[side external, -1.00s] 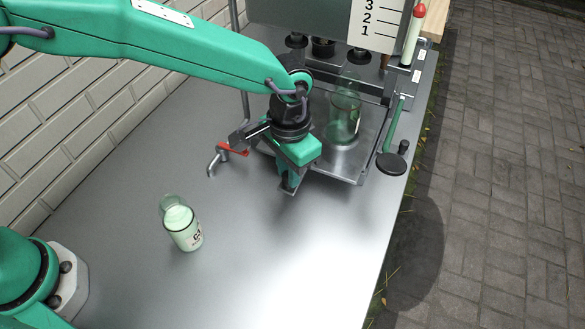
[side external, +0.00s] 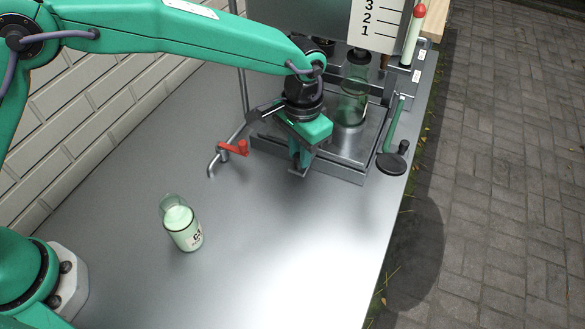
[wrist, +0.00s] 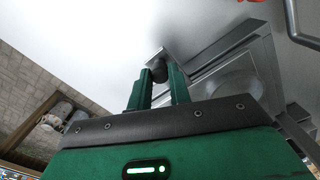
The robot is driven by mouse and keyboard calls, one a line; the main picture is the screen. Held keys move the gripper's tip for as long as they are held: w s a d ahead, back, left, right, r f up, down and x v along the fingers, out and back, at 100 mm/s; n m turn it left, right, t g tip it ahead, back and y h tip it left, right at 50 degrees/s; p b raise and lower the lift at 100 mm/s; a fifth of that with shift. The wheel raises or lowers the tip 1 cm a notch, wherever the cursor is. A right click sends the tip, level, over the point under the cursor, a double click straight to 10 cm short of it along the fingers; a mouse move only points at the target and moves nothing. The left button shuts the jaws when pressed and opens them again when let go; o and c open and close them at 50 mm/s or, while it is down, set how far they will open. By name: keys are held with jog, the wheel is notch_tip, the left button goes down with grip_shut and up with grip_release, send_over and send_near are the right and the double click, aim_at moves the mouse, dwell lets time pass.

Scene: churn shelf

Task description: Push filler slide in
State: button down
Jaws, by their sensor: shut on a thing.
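The filler slide (side external: 349,139) is a flat grey metal plate in the tray under the filler. A clear green glass bottle (side external: 352,104) stands upright on it, below the filler's nozzles. My gripper (side external: 299,164) is at the slide's front side, low over the bench. The slide shows there as a grey plate with a round mark (wrist: 235,88). The knob is mostly hidden in the side view.
A bottle with pale green contents (side external: 182,224) stands on the bench (side external: 270,260) to the left. A bent metal spout with a red handle (side external: 237,148) is left of my gripper. A green lever with a black pad (side external: 391,162) is at right.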

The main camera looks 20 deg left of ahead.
jog(key=c, duration=1.3)
grip_release()
jog(key=shift+w, duration=0.2)
jog(key=shift+r, duration=0.1)
jog(key=shift+d+r, duration=0.1)
jog(key=shift+r, duration=3.8)
